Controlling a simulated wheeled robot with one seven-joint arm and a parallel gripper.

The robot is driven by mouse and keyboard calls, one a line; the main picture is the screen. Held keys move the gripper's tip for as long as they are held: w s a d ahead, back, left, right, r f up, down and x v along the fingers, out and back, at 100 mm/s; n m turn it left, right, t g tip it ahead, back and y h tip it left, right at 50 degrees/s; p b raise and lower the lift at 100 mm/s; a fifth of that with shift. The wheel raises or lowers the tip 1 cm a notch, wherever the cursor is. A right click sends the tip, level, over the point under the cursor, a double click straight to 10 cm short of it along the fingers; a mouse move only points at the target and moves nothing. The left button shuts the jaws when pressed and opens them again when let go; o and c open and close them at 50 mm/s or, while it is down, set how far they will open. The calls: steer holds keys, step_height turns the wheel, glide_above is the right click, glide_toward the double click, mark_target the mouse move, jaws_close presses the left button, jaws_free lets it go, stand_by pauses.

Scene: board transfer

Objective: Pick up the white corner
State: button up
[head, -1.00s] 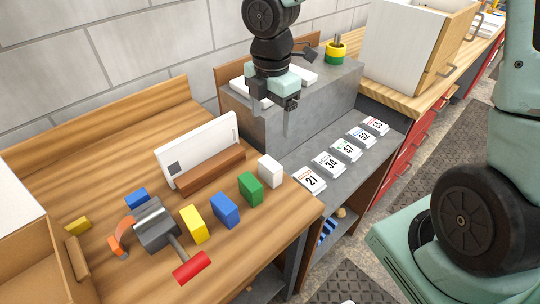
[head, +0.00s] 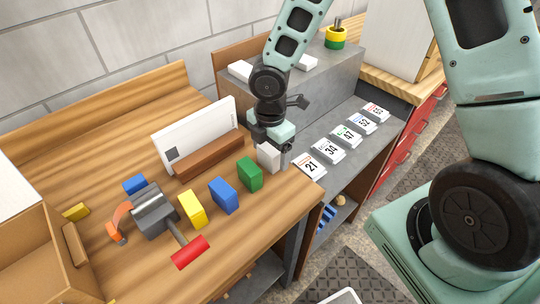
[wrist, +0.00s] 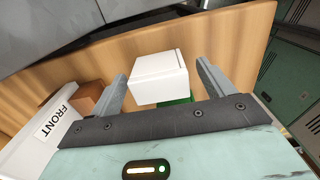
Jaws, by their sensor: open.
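The white corner is a small white block (head: 268,157) standing on the wooden table near its right edge, at the end of a row of coloured blocks. In the wrist view the white block (wrist: 158,78) lies between the two fingers, with visible gaps on both sides. My gripper (head: 270,150) is open and reaches down around the block in the head view. It also shows in the wrist view (wrist: 160,85). Whether the fingers touch the block is not clear in the head view.
The green block (head: 250,174) stands close beside the white one, then blue (head: 224,195) and yellow (head: 192,209) blocks. A white board (head: 196,133) in a brown holder (head: 210,155) stands behind. Numbered cards (head: 310,166) lie on the grey shelf at right.

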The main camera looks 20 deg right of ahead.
steer(key=shift+f, duration=0.95)
steer(key=shift+c, duration=0.3)
steer(key=c, duration=1)
